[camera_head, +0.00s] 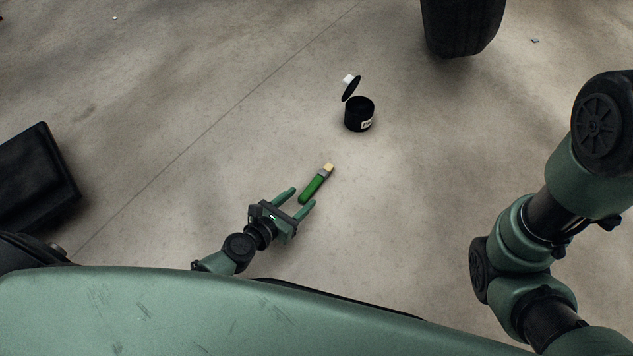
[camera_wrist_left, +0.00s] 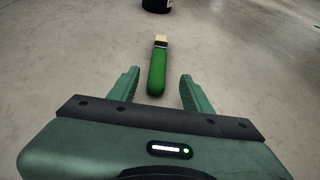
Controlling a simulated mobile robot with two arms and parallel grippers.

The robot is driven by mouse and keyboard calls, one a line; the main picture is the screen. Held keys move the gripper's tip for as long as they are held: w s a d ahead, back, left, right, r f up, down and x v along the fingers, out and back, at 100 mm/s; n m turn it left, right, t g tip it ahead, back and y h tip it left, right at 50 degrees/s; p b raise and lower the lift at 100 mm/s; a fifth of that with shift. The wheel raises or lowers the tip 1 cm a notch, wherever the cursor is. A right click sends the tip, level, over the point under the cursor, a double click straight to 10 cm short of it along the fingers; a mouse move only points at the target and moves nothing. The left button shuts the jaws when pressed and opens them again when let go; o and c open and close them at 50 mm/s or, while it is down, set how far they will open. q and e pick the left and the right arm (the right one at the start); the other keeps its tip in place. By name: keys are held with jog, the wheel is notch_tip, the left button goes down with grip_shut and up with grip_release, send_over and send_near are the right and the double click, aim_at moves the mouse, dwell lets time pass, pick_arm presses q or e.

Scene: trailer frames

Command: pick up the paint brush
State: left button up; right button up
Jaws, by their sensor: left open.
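The paint brush (camera_head: 314,187) lies on the concrete floor in the head view. It has a green handle, a grey metal band and pale bristles that point up and to the right. My left gripper (camera_head: 299,198) is open, with the handle's near end at or just ahead of the gap between its fingertips. In the left wrist view the brush (camera_wrist_left: 158,68) points straight away from the open left gripper (camera_wrist_left: 158,80), roughly centred between the fingers and touching neither. My right arm shows at the right of the head view, but its gripper is out of view.
A small black paint pot (camera_head: 359,115) with its lid tilted open stands beyond the brush. A black tyre (camera_head: 461,25) is at the top right. A dark box-like object (camera_head: 38,178) is at the left. The floor around the brush is clear.

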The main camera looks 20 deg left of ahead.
aim_at(309, 189)
pick_arm(q)
jog(key=x, duration=0.5)
jog(key=shift+w+a+r+b, duration=0.1)
jog(key=shift+a+r+b, duration=0.05)
jog(key=shift+b, duration=0.2)
grip_shut()
jog(key=shift+r, duration=0.15)
